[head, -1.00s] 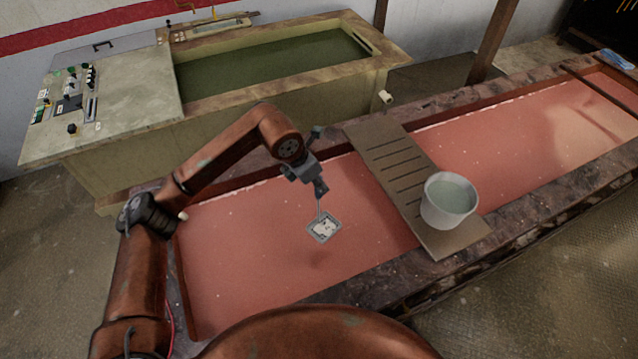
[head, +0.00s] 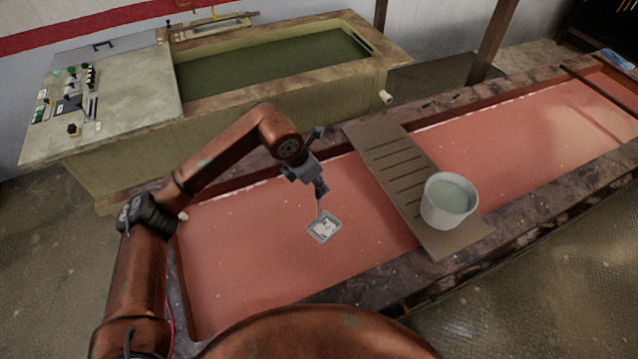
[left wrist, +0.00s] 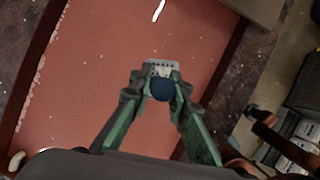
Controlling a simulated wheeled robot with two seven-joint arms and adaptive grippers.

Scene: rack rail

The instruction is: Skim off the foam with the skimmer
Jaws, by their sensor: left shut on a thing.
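My left gripper (head: 320,188) is shut on the handle of the skimmer (head: 323,228), over the pink liquid of the long vat (head: 260,260). The skimmer has a small square grey head with white foam on it. A shadow shows on the liquid beneath it, so the head seems to be above the surface; the exact gap is hard to tell. In the left wrist view the gripper (left wrist: 160,90) grips the dark round handle end, and the perforated head (left wrist: 160,67) shows beyond it. Small white flecks lie on the liquid. My right gripper is not in view.
A slatted board (head: 390,170) bridges the vat right of the skimmer. A white bucket (head: 434,212) with pale greenish liquid stands on it. A second tank (head: 285,100) with dark green liquid and a control panel (head: 70,100) stand behind. A blue cloth (head: 618,60) lies at the far right.

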